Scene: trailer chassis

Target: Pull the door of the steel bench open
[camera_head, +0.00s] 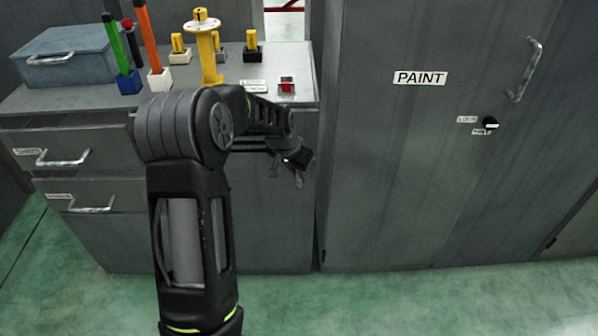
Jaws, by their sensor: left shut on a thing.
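The steel bench (60,103) stands at the left with two drawers in its front. Its plain grey door (262,225) is to the right of the drawers and looks flush with the front. My left gripper (297,168) is at the door's upper right part, shut on what seems to be the door's handle. The handle itself is hidden behind the fingers. My left arm covers the left edge of the door. My right gripper is not in view.
A tall grey PAINT cabinet (395,160) stands right beside the bench. On the bench top are a grey box (70,60), a yellow stand (207,60), several coloured items in holders and a red button (287,85). The green floor (400,300) in front is clear.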

